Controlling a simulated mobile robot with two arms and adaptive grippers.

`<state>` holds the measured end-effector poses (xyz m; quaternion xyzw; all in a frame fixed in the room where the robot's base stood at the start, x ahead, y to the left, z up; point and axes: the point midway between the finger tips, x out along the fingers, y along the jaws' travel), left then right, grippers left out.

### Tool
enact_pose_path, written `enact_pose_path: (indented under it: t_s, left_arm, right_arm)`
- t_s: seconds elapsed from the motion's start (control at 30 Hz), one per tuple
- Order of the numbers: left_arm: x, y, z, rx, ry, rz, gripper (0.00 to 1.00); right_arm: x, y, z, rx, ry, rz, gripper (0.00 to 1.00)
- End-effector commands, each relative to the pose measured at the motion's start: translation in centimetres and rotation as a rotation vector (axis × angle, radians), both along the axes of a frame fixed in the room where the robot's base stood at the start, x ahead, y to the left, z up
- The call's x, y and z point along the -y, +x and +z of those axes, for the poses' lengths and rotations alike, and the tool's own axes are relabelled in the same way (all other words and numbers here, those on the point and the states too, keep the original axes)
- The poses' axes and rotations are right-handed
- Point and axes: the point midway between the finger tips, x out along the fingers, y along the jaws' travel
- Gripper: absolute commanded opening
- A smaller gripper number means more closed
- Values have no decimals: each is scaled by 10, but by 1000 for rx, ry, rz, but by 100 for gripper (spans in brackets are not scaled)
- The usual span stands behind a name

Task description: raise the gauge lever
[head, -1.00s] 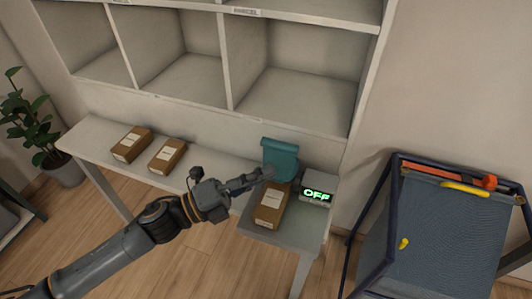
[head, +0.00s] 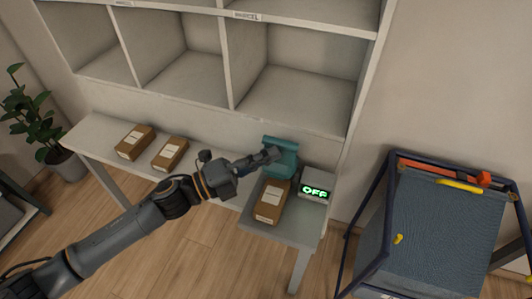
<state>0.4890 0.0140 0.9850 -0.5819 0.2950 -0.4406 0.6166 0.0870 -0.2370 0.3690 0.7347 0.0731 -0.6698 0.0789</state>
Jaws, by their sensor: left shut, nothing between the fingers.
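A teal device (head: 285,162) stands at the right end of the bench. A grey box (head: 316,187) beside it has a lit display reading OFF in green. My left gripper (head: 275,153) is shut and empty, with its fingertips at the front of the teal device in this view. I cannot tell whether they touch it. No separate lever can be made out; the gripper hides part of the teal device. My right gripper is not in view.
A brown box (head: 271,202) lies just in front of the teal device. Two more brown boxes (head: 134,141) (head: 170,154) lie to the left on the bench (head: 97,131). Empty shelf compartments rise behind. A blue-framed cart (head: 440,235) stands at the right, and a plant (head: 40,125) at the left.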

Motion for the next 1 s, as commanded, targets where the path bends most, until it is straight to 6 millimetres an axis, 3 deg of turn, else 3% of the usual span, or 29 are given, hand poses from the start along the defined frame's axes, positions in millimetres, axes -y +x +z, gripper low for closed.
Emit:
enact_pose_path:
  t_s: [0.03, 0.1, 0.5, 0.7, 1.0]
  left_arm:
    - [1, 4, 11, -17, 8, 2, 0]
    - [2, 9, 16, -49, 19, 3, 0]
    - [13, 43, 28, -277, 93, 4, 0]
    - [18, 58, 25, -371, 125, 3, 0]
    - [23, 71, 20, -383, 125, 2, 0]
  right_arm:
    - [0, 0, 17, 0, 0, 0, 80]
    - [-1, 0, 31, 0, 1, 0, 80]
    - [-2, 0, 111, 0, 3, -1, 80]
    - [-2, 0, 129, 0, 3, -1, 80]
    - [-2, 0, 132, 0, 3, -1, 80]
